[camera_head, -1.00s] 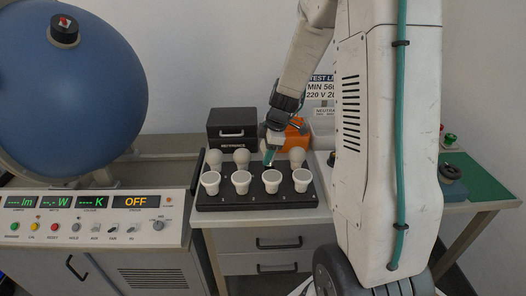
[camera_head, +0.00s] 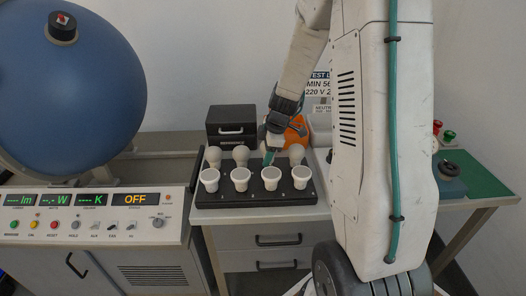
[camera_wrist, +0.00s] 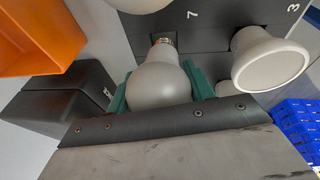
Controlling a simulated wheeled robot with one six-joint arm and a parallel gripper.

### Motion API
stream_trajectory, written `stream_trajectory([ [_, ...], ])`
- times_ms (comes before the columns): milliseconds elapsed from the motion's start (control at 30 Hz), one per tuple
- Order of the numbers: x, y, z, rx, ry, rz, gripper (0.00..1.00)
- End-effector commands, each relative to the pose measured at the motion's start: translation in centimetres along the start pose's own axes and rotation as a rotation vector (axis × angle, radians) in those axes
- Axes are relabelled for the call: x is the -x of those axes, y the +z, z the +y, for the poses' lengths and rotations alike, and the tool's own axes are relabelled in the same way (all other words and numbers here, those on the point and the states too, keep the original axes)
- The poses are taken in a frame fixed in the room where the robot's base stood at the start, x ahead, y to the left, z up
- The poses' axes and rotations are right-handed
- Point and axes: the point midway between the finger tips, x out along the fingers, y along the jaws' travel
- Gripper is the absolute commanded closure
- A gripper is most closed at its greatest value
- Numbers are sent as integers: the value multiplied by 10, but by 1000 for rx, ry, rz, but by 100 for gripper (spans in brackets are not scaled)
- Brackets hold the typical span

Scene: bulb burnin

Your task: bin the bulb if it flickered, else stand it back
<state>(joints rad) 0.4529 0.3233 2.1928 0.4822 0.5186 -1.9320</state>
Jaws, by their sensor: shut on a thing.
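My gripper (camera_head: 269,156) is over the back row of the black bulb rack (camera_head: 225,200). In the wrist view its teal fingers (camera_wrist: 160,92) are shut on a grey-white round bulb (camera_wrist: 158,86). The bulb's metal screw base points at a square socket beside the number 7; I cannot tell whether it is seated or just above. In the head view the gripper mostly hides this bulb. Other round bulbs stand in the back row, such as the left one (camera_head: 213,156). White flared bulbs fill the front row, such as one (camera_head: 240,179) that stands upright.
A blue sphere (camera_head: 70,90) and a console (camera_head: 95,230) stand at the left; its display (camera_head: 135,200) reads OFF. Behind the rack are a black box (camera_head: 231,125) and an orange bin (camera_head: 297,133). Blue crates (camera_wrist: 297,125) show in the wrist view.

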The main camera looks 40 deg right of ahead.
Motion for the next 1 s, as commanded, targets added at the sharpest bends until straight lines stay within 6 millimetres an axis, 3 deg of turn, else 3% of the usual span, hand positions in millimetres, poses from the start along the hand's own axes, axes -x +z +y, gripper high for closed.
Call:
stream_trajectory([
  [700,-21,5,-3,0,0,0,71],
  [733,-21,5,-3,0,0,0,42],
  [800,-21,5,-3,0,0,0,23],
  [1000,-21,5,-4,0,-1,0,22],
])
